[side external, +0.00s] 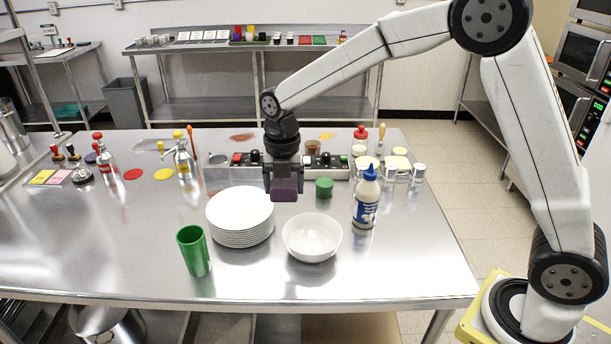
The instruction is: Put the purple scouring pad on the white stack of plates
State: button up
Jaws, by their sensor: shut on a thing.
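The purple scouring pad (285,188) is held between the fingers of my gripper (284,184), which is shut on it. The pad hangs above the table, up and to the right of the white stack of plates (240,218) in the picture. The stack of plates is upright on the steel table, and its top plate looks bare. The pad appears apart from the stack. Its exact height over the table is hard to tell from this one view.
A white bowl (312,237) stands right of the stack and a green cup (194,251) stands in front of it at left. A blue-capped bottle (367,200) and a small green container (324,188) stand to the right. A switch panel (325,167) lies behind my gripper.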

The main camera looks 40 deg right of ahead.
send_over(262, 217)
jog(key=f, duration=0.6)
jog(key=shift+s+f, duration=0.25)
jog(key=shift+f, duration=0.05)
jog(key=shift+w+f, duration=0.3)
jog(key=shift+f, duration=1.55)
jog(key=o, duration=1)
jog(key=shift+f, duration=0.1)
notch_tip(262, 217, up, 12)
